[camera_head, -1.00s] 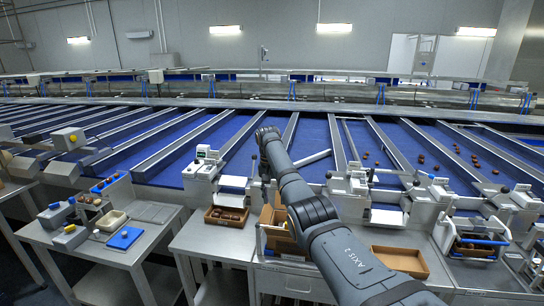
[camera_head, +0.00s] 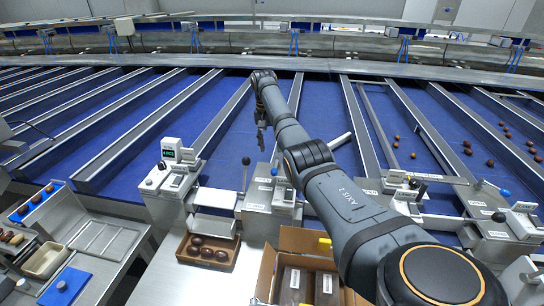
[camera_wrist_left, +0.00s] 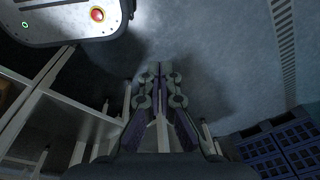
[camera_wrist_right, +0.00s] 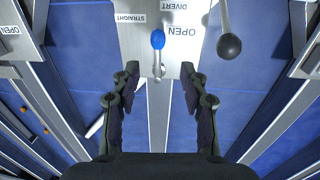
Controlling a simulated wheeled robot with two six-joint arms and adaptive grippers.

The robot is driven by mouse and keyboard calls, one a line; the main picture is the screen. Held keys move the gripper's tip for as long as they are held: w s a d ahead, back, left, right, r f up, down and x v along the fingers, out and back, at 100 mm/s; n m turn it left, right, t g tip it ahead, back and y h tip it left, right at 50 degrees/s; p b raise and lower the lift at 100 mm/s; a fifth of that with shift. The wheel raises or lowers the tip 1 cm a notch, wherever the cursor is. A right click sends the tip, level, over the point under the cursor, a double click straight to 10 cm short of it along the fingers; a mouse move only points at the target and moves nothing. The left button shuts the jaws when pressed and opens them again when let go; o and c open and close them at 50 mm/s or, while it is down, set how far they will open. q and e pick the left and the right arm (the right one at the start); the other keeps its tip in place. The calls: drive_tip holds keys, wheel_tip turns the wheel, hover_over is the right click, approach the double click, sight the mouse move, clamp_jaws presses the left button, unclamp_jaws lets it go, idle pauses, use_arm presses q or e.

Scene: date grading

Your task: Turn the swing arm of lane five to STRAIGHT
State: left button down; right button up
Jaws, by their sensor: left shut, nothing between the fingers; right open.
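In the right wrist view, a blue-knobbed lever (camera_wrist_right: 158,41) stands on a pale plate (camera_wrist_right: 145,58). In the head view my right gripper (camera_head: 262,138) points down above a grey control box (camera_head: 268,195). My left gripper (camera_wrist_left: 160,72) is shut and empty over the grey floor. I cannot read a lane number.
A black ball-topped lever (camera_wrist_right: 229,46) stands beside the plate. A box of dates (camera_head: 208,250) and an open carton (camera_head: 262,275) stand in front. Metal rails divide the lanes.

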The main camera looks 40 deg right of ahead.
drive_tip(key=s, duration=0.1)
drive_tip(key=p, duration=0.3)
hover_over(274, 170)
wheel_tip(274, 170, down, 5)
drive_tip(key=shift+w+a+r, duration=0.1)
drive_tip(key=shift+a+r, duration=0.05)
drive_tip(key=shift+r, duration=0.05)
wheel_tip(274, 170, down, 4)
drive_tip(key=shift+f, duration=0.7)
drive_tip(key=c, duration=0.6)
use_arm(q)
drive_tip(key=shift+s+a+r, duration=0.2)
drive_tip(key=shift+s+r, duration=0.5)
drive_tip(key=shift+r, duration=0.1)
drive_tip(key=shift+s+a+r, duration=0.2)
drive_tip(key=shift+s+r, duration=0.5)
drive_tip(key=shift+r, duration=0.05)
use_arm(e)
clamp_jaws()
